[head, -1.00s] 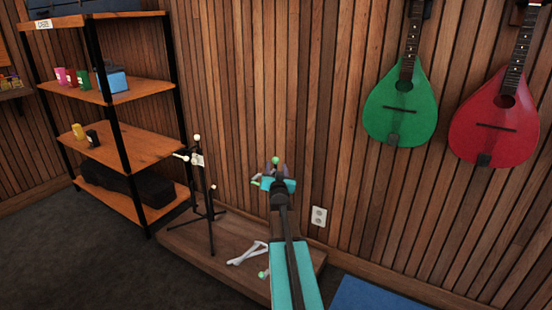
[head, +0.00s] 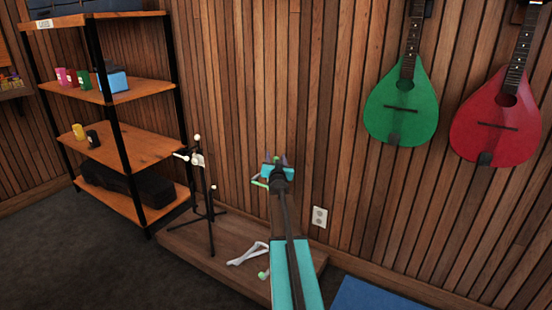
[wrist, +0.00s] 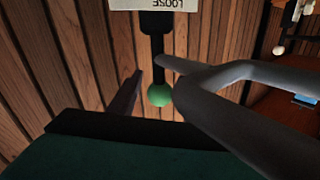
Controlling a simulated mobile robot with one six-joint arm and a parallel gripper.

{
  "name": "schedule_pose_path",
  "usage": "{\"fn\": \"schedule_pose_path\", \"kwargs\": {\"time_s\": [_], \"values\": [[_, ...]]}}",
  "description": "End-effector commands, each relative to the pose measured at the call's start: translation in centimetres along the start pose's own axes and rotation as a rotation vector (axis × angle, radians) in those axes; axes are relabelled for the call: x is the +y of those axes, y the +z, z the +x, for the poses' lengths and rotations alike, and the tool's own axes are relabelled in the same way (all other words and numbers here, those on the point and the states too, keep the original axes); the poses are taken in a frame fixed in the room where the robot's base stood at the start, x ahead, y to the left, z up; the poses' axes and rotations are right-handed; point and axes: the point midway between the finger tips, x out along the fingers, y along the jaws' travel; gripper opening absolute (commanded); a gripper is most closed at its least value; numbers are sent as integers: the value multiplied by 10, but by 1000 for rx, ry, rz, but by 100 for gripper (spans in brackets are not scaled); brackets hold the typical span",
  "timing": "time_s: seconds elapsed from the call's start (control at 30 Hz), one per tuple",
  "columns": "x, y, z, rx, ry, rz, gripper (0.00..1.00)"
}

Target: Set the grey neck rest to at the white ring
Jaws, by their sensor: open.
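My gripper (head: 274,158) is open in front of the wall, above the low wooden platform, and shows empty. In the wrist view a green ball (wrist: 160,95) hangs on a black rod below a label (wrist: 153,4) reading "LOOSE", upside down. A grey forked piece (wrist: 222,95), probably the neck rest, crosses close to the camera on the right. I cannot tell whether the gripper touches it. I cannot make out the white ring.
A black stand with white ball ends (head: 210,215) stands on the platform (head: 190,238) to the left. White crossed tubes (head: 247,254) lie on the platform. Shelves (head: 140,146) stand at left; a green instrument (head: 400,105) and a red instrument (head: 497,125) hang at right.

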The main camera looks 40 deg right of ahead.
Motion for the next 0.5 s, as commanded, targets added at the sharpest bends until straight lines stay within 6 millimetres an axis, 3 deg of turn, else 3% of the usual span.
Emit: {"fn": "schedule_pose_path", "kwargs": {"time_s": [0.2,0.5], "values": [[1,0,14,1,1,0,44],[1,-1,16,0,1,0,44]]}}
